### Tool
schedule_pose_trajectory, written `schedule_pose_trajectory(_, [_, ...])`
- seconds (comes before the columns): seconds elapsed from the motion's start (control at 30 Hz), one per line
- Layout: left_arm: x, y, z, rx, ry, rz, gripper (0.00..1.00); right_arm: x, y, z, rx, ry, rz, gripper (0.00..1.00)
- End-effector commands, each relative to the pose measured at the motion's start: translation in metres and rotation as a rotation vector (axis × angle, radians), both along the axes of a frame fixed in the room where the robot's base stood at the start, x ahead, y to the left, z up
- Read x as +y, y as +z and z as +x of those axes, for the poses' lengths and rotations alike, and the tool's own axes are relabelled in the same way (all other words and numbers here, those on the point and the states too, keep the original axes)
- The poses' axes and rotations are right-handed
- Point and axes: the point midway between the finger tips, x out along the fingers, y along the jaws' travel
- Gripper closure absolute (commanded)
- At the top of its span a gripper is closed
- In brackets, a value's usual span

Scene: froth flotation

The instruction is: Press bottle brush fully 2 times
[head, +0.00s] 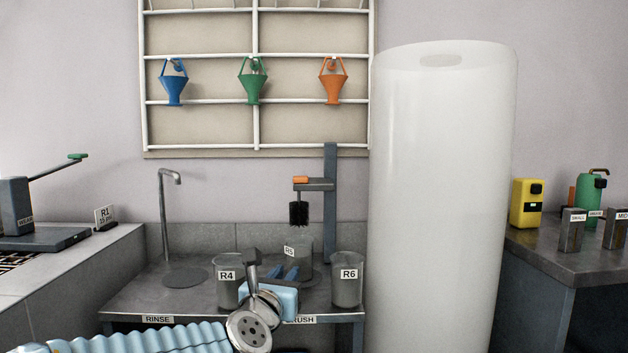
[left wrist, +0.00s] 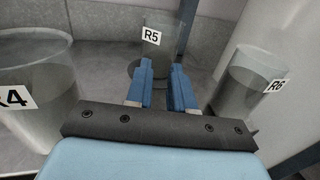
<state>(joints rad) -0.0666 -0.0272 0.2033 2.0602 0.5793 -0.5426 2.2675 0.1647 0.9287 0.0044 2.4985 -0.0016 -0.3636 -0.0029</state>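The bottle brush (head: 298,213) is black and hangs upright from a side arm of a grey post (head: 330,205), with an orange handle (head: 300,179) on top. The brush hangs above the beaker R5 (head: 292,252), clear of its rim. My left gripper (head: 283,272) is low in front of R5, between beakers R4 and R6 and below the brush. In the left wrist view its two blue fingers (left wrist: 163,72) are apart with nothing between them, and they point at R5 (left wrist: 152,36). The brush is out of that view. My right gripper is not in view.
Beaker R4 (head: 228,285) stands left of my left gripper and beaker R6 (head: 347,283) right of it, both close. A tap (head: 164,210) rises at the left of the sink bench (head: 130,303). A tall white cylinder (head: 440,200) blocks the right side.

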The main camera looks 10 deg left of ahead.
Motion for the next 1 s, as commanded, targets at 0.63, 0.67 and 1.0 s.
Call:
schedule_pose_trajectory(0.63, [0.0000, 0.0000, 0.0000, 0.000, 0.000, 0.000, 1.00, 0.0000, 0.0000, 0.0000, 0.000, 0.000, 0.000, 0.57])
schedule_pose_trajectory(0.67, [0.0000, 0.0000, 0.0000, 0.000, 0.000, 0.000, 1.00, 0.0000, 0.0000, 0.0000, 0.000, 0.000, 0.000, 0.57])
schedule_pose_trajectory(1.0, [0.0000, 0.0000, 0.0000, 0.000, 0.000, 0.000, 1.00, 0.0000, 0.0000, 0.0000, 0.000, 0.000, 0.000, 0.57])
